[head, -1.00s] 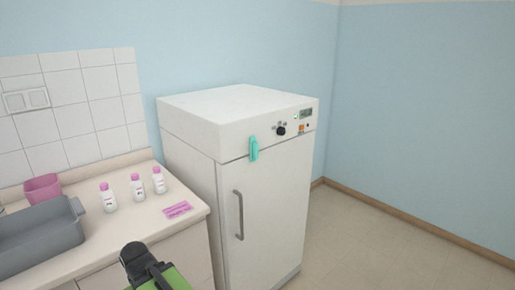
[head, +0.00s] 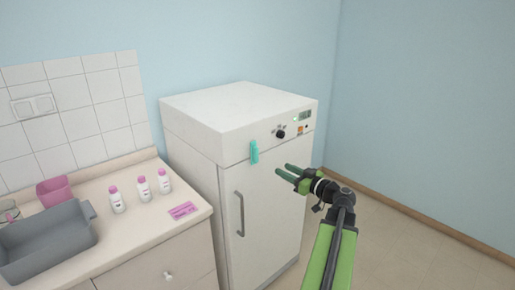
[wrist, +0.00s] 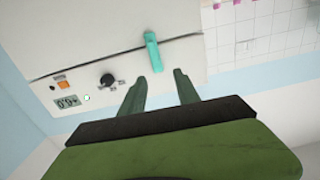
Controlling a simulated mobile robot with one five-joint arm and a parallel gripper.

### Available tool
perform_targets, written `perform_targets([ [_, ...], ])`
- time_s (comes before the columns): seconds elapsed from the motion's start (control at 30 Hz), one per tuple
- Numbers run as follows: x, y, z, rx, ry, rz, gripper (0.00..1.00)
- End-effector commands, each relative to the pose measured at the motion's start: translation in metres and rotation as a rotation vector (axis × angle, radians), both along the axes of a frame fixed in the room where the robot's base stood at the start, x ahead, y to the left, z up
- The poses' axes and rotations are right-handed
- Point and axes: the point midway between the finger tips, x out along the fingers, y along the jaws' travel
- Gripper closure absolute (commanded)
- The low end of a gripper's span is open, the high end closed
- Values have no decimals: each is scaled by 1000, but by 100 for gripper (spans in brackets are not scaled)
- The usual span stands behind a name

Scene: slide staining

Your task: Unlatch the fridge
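The fridge (head: 262,215) is a white upright cabinet beside the counter, its door closed. A teal latch (head: 254,152) sits upright across the seam between the top panel and the door. The grey door handle (head: 239,214) is below it. My gripper (head: 283,170) is in front of the door, to the right of and a little lower than the latch, its green fingers apart and empty. In the wrist view, the latch (wrist: 153,52) lies ahead of the gap between the open fingers (wrist: 160,88), with no visible contact.
A control panel with a black knob (head: 281,134) and a display (head: 305,115) is right of the latch. The counter at left holds a grey tub (head: 45,245), a pink container (head: 55,189), three white bottles (head: 143,189) and a pink card (head: 183,210). Floor at right is clear.

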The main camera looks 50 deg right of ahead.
Motion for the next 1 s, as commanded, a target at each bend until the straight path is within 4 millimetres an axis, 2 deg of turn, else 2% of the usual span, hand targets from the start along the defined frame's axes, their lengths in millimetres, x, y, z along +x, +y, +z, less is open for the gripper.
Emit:
perform_targets([
  [0.1,-11,-12,8,-19,-25,-30,62],
  [0.27,-4,-12,7,-20,-26,-27,62],
  [0.37,12,-14,7,-19,-25,-25,62],
  [0.8,121,-22,7,-18,-24,-25,62],
  [1.0,154,-23,7,-18,-24,-26,62],
])
